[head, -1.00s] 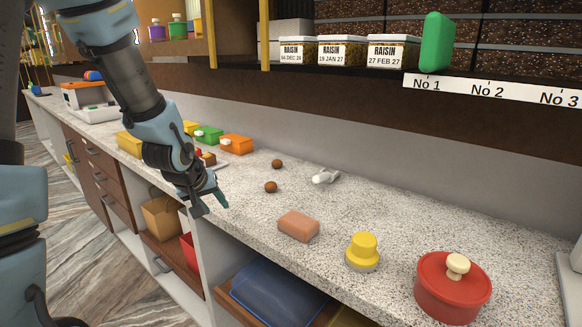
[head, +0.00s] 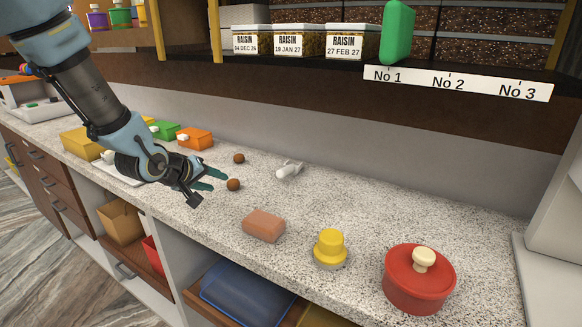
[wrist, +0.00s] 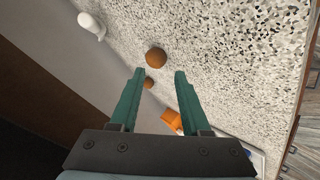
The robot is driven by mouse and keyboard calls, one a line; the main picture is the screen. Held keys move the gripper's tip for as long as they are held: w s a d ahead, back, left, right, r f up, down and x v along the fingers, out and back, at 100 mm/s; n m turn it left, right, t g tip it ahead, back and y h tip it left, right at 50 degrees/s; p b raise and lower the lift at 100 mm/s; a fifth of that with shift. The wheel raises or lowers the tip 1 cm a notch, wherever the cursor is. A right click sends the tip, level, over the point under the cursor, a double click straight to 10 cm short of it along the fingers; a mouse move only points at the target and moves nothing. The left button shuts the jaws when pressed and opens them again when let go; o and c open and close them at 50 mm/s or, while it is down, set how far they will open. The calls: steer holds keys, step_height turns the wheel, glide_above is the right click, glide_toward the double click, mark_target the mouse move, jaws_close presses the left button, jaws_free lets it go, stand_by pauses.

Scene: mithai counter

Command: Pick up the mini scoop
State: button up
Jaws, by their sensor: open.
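The mini scoop appears to be the small white item (head: 289,170) lying on the speckled counter, right of two brown balls.
Brown balls (head: 233,184) (head: 239,158) lie near the gripper. A pink block (head: 263,226), a yellow-topped item (head: 330,246) and a red lidded pot (head: 416,284) stand along the front right. Orange (head: 196,138) and green boxes (head: 163,130) sit behind the arm. A shelf overhangs the back.

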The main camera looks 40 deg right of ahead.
mark_target(282, 172)
steer(key=s+d+h, duration=0.1)
steer(key=s+d, duration=0.1)
steer(key=d, duration=0.1)
steer(key=s+d+r+g+h+p, duration=0.1)
steer(key=s+d, duration=0.1)
steer(key=d, duration=0.1)
steer(key=s+d+r+g+h, duration=0.1)
steer(key=s+d, duration=0.1)
steer(key=d, duration=0.2)
steer(key=shift+s+d+r, duration=0.1)
steer(key=shift+s+r, duration=0.05)
steer(key=p+x, duration=0.1)
steer(key=x, duration=0.3)
steer(key=shift+d, duration=0.3)
steer(key=shift+f+p+x, duration=0.15)
steer(key=shift+p+x, duration=0.7)
steer(key=shift+x, duration=0.55)
steer(key=shift+f+p+x, duration=0.15)
steer(key=shift+p+x, duration=0.65)
steer(key=shift+x, duration=0.6)
steer(key=shift+a, duration=0.15)
steer(key=shift+c, duration=0.2)
jaws_close()
